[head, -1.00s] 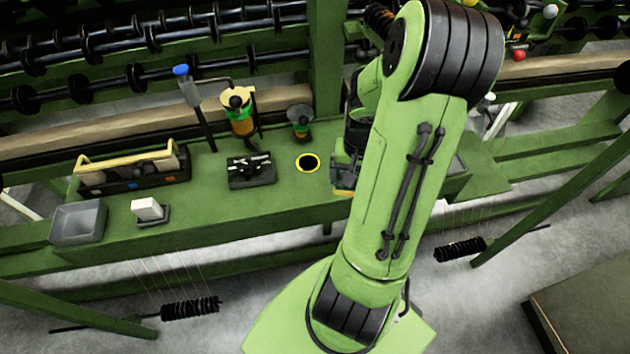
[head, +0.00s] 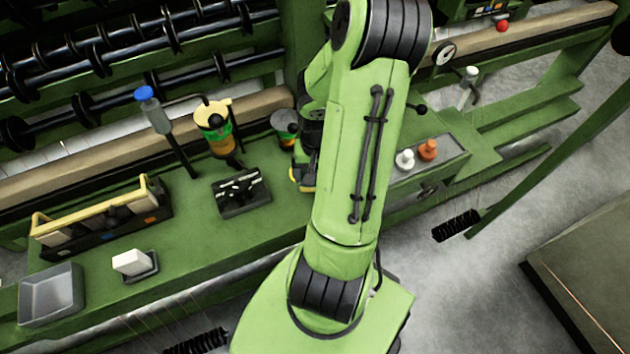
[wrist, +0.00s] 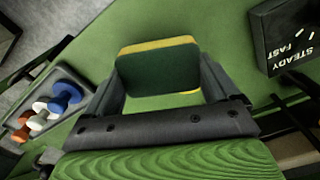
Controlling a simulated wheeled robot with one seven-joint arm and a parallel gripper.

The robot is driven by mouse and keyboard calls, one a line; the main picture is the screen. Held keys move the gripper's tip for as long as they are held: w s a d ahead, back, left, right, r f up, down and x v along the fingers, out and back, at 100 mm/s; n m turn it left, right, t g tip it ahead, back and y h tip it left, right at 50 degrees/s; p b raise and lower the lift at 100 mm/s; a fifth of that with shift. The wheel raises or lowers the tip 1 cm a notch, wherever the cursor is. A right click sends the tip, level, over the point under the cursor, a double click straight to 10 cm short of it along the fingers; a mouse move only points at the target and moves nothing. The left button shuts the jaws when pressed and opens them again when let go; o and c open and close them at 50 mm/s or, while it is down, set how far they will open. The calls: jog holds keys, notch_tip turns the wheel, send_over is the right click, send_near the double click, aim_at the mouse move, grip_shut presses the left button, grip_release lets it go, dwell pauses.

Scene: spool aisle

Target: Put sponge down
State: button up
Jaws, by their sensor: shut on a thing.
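The sponge (wrist: 158,70), yellow with a dark green face, sits between the two dark fingers of my gripper (wrist: 160,82) in the wrist view. The gripper is shut on it. Green bench surface shows around the sponge; I cannot tell whether the sponge touches it. In the head view, my arm hides most of the gripper and sponge, over the green bench (head: 200,225). A sliver of yellow shows beside the gripper there, but I cannot tell whether it is the sponge or the bench's yellow ring.
A black box (head: 240,190) lies left of my gripper; lettering shows on a black box (wrist: 288,38) in the wrist view. A tray (wrist: 65,78) holds small coloured knobs. A grey bin (head: 50,295), white block (head: 130,262) and toolbox (head: 100,220) stand farther left.

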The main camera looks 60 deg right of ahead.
jog(key=shift+f+b, duration=0.35)
jog(key=shift+f, duration=1.15)
